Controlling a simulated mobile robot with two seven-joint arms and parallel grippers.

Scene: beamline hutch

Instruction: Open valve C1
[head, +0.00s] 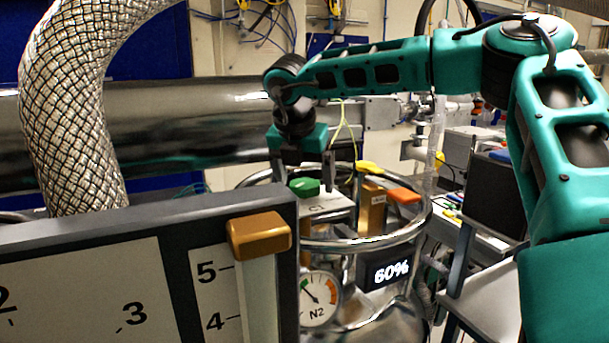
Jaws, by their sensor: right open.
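A metal vessel (384,332) with a ring-shaped top rail (425,228) stands at the centre. On its top are a green valve handle (304,187), a yellow handle (369,167) and an orange handle (403,196). My left gripper is out of view.
The vessel carries an N2 gauge (319,299) and a display (390,271) reading 60%. A large steel pipe (180,125) runs behind.

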